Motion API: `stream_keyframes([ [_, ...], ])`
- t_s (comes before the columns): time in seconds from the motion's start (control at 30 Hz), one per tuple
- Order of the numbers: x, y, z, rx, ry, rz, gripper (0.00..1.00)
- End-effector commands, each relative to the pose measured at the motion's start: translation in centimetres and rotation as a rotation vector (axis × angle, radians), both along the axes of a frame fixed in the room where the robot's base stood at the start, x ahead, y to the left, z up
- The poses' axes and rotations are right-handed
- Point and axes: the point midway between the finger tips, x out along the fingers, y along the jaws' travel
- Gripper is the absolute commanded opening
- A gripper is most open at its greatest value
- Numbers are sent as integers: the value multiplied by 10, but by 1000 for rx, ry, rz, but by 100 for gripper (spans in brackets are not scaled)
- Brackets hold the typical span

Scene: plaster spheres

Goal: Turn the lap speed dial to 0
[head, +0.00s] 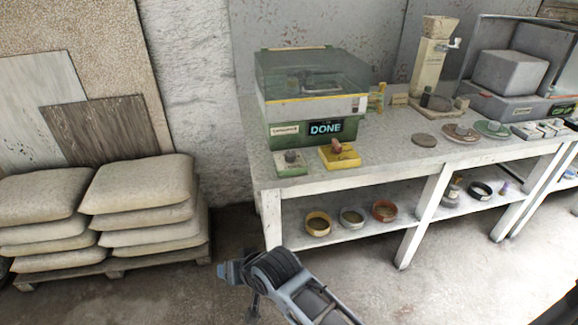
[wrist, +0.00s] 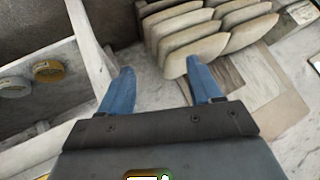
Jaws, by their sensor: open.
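A green-and-cream machine (head: 290,108) with a clear cover stands on the bench, and its display (head: 325,128) reads DONE. In front of it are a small green box with a dark knob (head: 291,156) and a yellow box with a reddish knob (head: 336,146). The labels are too small to read, so I cannot tell which knob is the lap speed dial or its setting. My gripper (head: 232,274) is low in front of the bench's left end, well apart from both knobs. In the wrist view my gripper (wrist: 158,76) has its blue fingers spread, with nothing between them.
The bench top (head: 390,160) has a hand mill (head: 430,62) and several discs toward the right. Its lower shelf (head: 336,232) holds several bowls. Stacked sacks (head: 140,200) sit on a pallet at left. The floor between sacks and bench is clear.

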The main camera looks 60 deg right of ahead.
Motion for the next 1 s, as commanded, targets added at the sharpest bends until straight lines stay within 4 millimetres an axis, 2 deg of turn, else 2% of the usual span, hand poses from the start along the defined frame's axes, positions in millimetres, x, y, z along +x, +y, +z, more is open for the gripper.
stream_keyframes([
  [0.03,18,-23,6,5,18,-31,64],
  [0.1,34,-50,12,21,57,-76,64],
  [0.17,47,-74,19,32,89,-114,64],
  [0.3,67,-137,42,51,169,-216,64],
  [0.47,74,-215,81,65,264,-355,64],
  [0.6,66,-277,120,73,340,-482,64],
  [0.7,57,-309,143,78,383,-556,64],
  [0.8,49,-329,160,81,411,-607,64],
  [0.9,45,-338,167,83,425,-632,64],
  [1.0,44,-342,164,86,430,-640,64],
])
